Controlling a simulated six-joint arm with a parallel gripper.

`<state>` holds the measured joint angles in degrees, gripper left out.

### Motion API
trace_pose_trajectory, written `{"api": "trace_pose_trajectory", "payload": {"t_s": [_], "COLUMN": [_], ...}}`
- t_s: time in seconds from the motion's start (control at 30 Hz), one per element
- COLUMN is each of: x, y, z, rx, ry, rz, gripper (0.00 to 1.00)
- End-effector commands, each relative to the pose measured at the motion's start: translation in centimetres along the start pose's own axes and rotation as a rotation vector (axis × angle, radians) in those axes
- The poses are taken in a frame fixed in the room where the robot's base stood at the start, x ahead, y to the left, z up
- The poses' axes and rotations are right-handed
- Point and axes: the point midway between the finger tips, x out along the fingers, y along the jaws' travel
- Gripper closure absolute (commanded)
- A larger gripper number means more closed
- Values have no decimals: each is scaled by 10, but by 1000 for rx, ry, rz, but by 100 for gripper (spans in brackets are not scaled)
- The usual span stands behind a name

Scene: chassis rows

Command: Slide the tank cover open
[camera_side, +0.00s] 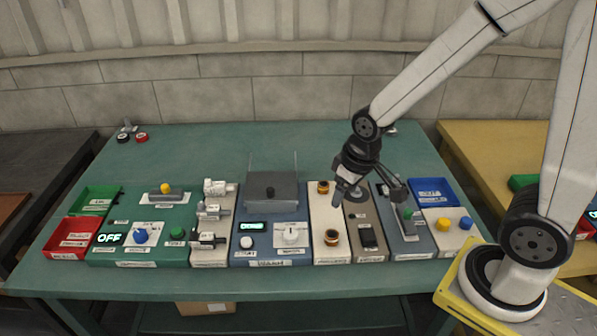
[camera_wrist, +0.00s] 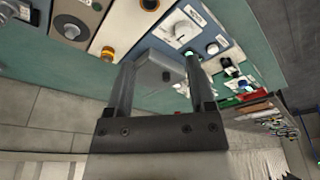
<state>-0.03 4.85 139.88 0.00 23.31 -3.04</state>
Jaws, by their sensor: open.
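The tank cover (camera_side: 284,179) is a grey slab with a dark knob (camera_side: 270,191), at the back of a blue-grey module (camera_side: 268,258) in the middle of the row. Thin upright lines rise at its back corners. In the wrist view the grey cover (camera_wrist: 152,82) and its knob show between my fingers. My gripper (camera_side: 365,194) is open and empty, to the right of the cover, above the white and brown modules. In the wrist view my gripper (camera_wrist: 160,62) points toward the row, with no visible contact with the cover.
The white module (camera_side: 322,250) with brass fittings stands just right of the tank module. Left of it is a module with several white valves (camera_side: 208,238). A green module (camera_side: 130,250) and red and green bins lie farther left.

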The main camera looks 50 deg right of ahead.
Motion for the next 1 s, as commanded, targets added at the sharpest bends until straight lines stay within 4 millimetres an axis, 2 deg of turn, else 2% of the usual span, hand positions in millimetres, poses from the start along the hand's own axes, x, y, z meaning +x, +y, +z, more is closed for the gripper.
{"api": "trace_pose_trajectory", "payload": {"t_s": [0.5, 0.8, 1.0], "x": [34, 64, 83], "y": [5, 7, 8], "z": [-116, -172, -198], "rx": [-217, -347, -422], "ry": [-97, -153, -184], "rz": [-16, -36, -50], "gripper": [31, 31, 31]}}
